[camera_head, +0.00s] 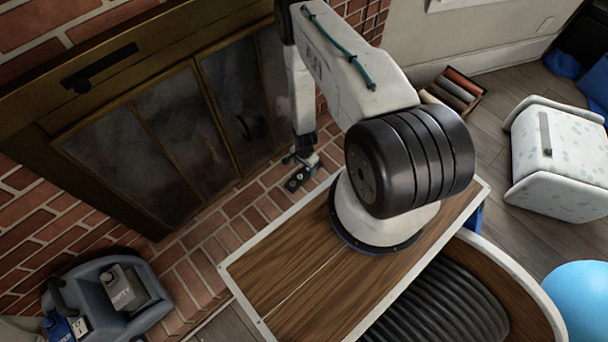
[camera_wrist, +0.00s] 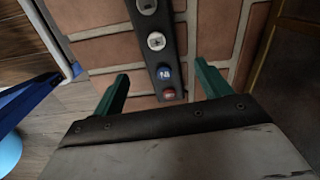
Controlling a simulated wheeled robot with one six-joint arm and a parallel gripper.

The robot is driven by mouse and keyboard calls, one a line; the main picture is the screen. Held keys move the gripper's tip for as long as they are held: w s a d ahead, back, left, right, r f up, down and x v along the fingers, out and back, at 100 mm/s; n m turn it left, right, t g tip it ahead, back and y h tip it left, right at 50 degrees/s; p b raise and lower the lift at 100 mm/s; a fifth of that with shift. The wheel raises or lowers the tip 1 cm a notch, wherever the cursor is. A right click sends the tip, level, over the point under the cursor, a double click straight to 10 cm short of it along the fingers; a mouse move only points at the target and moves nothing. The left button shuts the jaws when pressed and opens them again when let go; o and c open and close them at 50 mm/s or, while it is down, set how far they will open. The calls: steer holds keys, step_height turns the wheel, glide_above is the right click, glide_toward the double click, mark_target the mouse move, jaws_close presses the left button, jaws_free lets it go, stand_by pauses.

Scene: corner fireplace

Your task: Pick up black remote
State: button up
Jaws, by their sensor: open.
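The black remote (camera_wrist: 160,58) lies on the brick hearth in the wrist view, a long dark strip with white, blue and red buttons. Its upper end runs out of that picture. My gripper (camera_wrist: 161,72) is open, with one green finger on each side of the remote's lower end. Both fingers look apart from it; the height between them and the hearth is hard to tell. In the head view the remote (camera_head: 297,181) shows small and dark on the bricks, just below my gripper (camera_head: 303,160).
The fireplace doors (camera_head: 160,125) stand close to the left of my arm. A grey-blue caddy (camera_head: 90,300) sits at the lower left. A box of rolled items (camera_head: 455,88), a white spotted cabinet (camera_head: 560,150) and a blue ball (camera_head: 585,300) are to the right.

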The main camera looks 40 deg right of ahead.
mark_target(304, 173)
step_height(304, 173, down, 6)
steer(key=shift+r, duration=0.1)
steer(key=shift+w, duration=0.1)
steer(key=c, duration=1.2)
